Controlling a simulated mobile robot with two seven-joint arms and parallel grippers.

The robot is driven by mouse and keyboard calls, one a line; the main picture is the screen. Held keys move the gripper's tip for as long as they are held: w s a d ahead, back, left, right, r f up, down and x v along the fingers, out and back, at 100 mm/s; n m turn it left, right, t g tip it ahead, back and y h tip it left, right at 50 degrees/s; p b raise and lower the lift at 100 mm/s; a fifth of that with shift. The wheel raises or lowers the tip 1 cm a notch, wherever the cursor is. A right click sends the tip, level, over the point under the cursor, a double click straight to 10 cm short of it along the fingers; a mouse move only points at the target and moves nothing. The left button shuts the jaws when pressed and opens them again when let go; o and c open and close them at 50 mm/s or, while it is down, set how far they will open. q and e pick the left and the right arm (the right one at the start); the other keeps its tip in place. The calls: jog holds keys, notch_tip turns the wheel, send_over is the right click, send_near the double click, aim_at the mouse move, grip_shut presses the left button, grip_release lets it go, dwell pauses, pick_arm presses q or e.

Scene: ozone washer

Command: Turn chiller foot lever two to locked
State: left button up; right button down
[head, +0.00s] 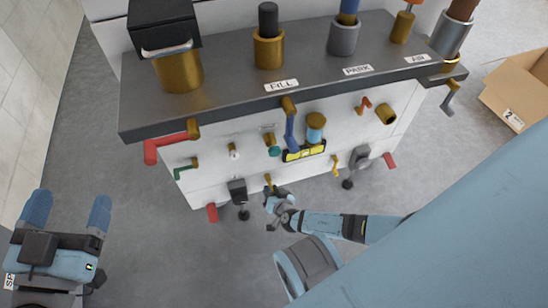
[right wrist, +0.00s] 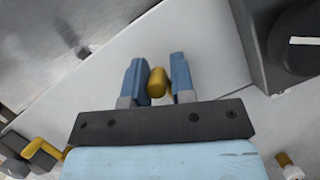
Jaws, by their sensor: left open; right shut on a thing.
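The chiller is the white cabinet (head: 215,178) with a dark top, and small levers and feet run along its lower front edge. My right gripper (head: 271,192) is at that edge, shut on a small yellow lever (head: 268,181). In the right wrist view the yellow lever (right wrist: 157,83) stands between the two blue fingers (right wrist: 158,75). No number or lock mark is readable on it. A second yellow lever (head: 335,165) sits further right. My left gripper (head: 70,199) is open and empty over the floor at the left.
Red handles (head: 211,212) and (head: 390,160) and dark feet (head: 238,192) flank the lower edge. A red lever (head: 168,145) sticks out at the upper left. A cardboard box (head: 518,92) stands at the right. The floor at left is clear.

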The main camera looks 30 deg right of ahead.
jog(key=shift+w+r+m, duration=0.15)
jog(key=shift+w+m, duration=0.1)
jog(key=shift+m, duration=0.15)
pick_arm(q)
jog(key=shift+a+f, duration=0.1)
jog(key=shift+f, duration=0.05)
pick_arm(e)
jog(key=c, duration=1.1)
grip_release()
jog(key=shift+s+a, duration=0.1)
jog(key=shift+a, duration=0.05)
pick_arm(q)
jog(key=shift+r, duration=0.2)
pick_arm(e)
jog(key=shift+s, duration=0.1)
pick_arm(q)
jog(key=shift+s+d+f+n+g+p, duration=0.4)
jog(key=shift+n+p, duration=0.3)
jog(key=shift+p, duration=0.25)
pick_arm(e)
jog(key=shift+v, duration=3.6)
pick_arm(q)
jog(key=shift+r, duration=0.1)
